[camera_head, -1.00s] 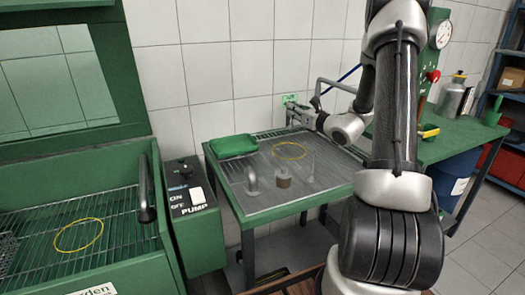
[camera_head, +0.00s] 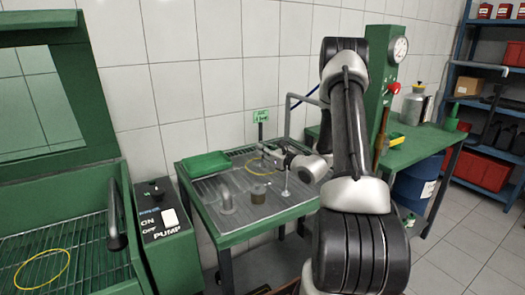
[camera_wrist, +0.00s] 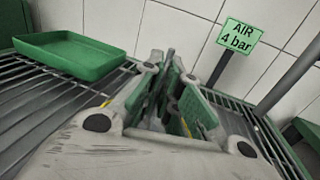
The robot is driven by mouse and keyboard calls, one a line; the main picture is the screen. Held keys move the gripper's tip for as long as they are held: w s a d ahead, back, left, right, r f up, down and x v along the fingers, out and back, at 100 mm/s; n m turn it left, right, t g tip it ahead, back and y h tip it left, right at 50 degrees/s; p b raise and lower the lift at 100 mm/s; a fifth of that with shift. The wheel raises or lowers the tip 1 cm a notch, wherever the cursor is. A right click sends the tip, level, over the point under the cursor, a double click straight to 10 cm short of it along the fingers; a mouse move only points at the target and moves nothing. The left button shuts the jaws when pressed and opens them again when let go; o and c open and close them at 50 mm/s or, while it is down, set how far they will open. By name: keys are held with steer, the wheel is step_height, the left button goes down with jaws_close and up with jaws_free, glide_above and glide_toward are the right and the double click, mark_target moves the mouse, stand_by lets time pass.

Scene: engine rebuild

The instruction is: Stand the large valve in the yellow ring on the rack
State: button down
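My gripper (camera_head: 268,154) reaches leftward, low over the far part of the green table in the head view. In the wrist view its two fingers with green pads (camera_wrist: 190,104) are close together; whether they hold anything is unclear. A yellow ring (camera_head: 262,168) lies on the table's surface, partly behind my gripper. A second yellow ring (camera_head: 42,268) lies flat and empty on the wire rack (camera_head: 90,240) of the green washer at left. A thin upright grey piece with a small foot (camera_head: 286,187), possibly the large valve, shows just below my wrist.
A green tray (camera_head: 205,164) lies at the back left. A pump switch box (camera_head: 160,222) stands between washer and table. An air sign (camera_wrist: 240,37) rises behind.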

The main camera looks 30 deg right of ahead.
steer(key=shift+f, duration=0.15)
steer(key=c, duration=1.6)
jaws_free()
steer(key=shift+c, duration=0.2)
steer(key=shift+r, duration=0.2)
steer(key=v, duration=1.2)
